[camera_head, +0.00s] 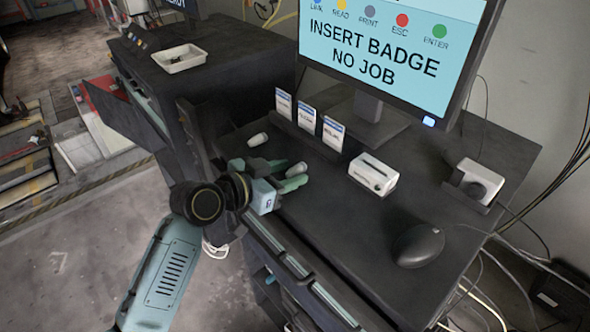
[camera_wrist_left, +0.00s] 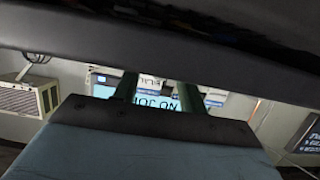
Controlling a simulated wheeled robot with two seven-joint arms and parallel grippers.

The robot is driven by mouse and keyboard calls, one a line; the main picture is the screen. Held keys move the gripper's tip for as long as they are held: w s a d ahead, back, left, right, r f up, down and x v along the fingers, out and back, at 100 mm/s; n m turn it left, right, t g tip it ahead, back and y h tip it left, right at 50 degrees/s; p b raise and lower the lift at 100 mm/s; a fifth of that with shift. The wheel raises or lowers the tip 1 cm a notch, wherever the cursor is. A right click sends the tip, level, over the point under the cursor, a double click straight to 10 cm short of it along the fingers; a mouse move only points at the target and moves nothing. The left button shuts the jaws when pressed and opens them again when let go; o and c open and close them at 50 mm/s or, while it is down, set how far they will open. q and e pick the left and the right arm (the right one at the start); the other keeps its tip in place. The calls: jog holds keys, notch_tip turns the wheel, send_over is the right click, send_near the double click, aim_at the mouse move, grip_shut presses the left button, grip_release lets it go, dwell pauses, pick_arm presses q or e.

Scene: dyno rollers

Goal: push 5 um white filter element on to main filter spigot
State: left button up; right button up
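A small white cylindrical filter element (camera_head: 297,170) is at the fingers of my left gripper (camera_head: 280,173) in the head view. It appears between the two green fingers, and I cannot tell whether they touch it. The fingers stand apart, low over the dark desk top. They also show in the left wrist view (camera_wrist_left: 158,92), with a gap between them and no element visible in it. A second small white cylinder (camera_head: 258,139) lies on the desk behind the gripper. I cannot tell which is the 5 um one. I cannot make out the main filter spigot. My right gripper is out of view.
Three label cards (camera_head: 307,116) stand behind the gripper, below the monitor (camera_head: 380,50). A white box (camera_head: 373,175), a mouse (camera_head: 418,245) and a white device (camera_head: 475,182) are to the right. A white tray (camera_head: 179,58) sits on the cabinet. The desk's front edge (camera_head: 300,268) runs below the gripper.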

pick_arm(q)
grip_shut()
jog(key=shift+r, duration=0.1)
jog(key=shift+r+p, duration=2.7)
jog(key=shift+r, duration=0.25)
jog(key=shift+f, duration=0.15)
